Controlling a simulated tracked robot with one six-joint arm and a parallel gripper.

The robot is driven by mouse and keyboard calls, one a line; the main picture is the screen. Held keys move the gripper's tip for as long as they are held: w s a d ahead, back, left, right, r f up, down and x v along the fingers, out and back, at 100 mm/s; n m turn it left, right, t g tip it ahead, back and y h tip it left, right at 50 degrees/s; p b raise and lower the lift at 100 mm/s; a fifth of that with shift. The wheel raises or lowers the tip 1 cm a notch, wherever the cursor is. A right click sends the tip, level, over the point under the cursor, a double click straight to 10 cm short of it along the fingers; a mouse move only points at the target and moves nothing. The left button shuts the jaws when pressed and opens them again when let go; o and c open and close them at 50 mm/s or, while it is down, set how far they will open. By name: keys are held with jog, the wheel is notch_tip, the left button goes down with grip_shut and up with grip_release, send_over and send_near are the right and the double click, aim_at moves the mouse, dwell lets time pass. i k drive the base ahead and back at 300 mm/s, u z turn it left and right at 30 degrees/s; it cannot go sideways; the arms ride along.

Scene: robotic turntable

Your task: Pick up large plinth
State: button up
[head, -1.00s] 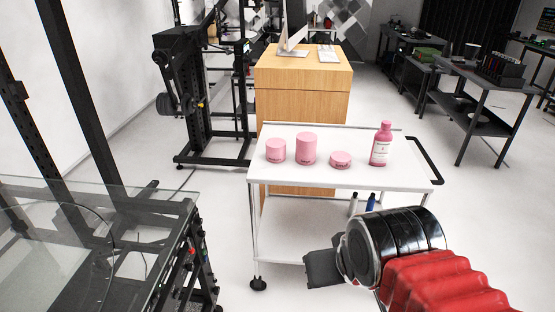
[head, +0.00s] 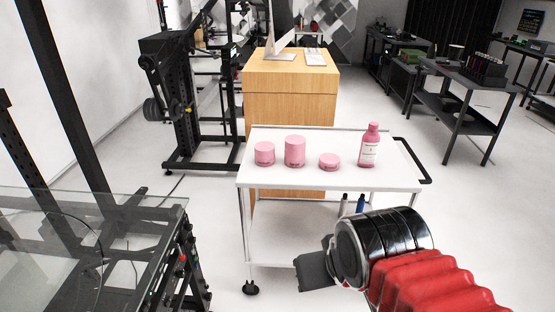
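Three pink cylinders of different heights stand upright on the white cart's top (head: 340,182). The tallest, which looks like the large plinth (head: 295,151), is in the middle. A medium plinth (head: 264,153) stands to its left and a low, small plinth (head: 329,162) to its right. My gripper (head: 313,272) is at the lower centre right, in front of the cart and below its top in the picture, apart from the plinths. Only a dark, flat part of it shows, so its opening is hidden.
A pink bottle (head: 369,146) stands right of the plinths. The cart has a black handle (head: 414,160) at right and bottles on its lower shelf. A glass-topped turntable frame (head: 90,235) is at left. A wooden desk (head: 290,90) stands behind the cart. White floor is free at right.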

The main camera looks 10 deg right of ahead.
aim_at(295, 145)
jog(key=u, duration=0.1)
jog(key=i, duration=1.3)
jog(key=u, duration=0.55)
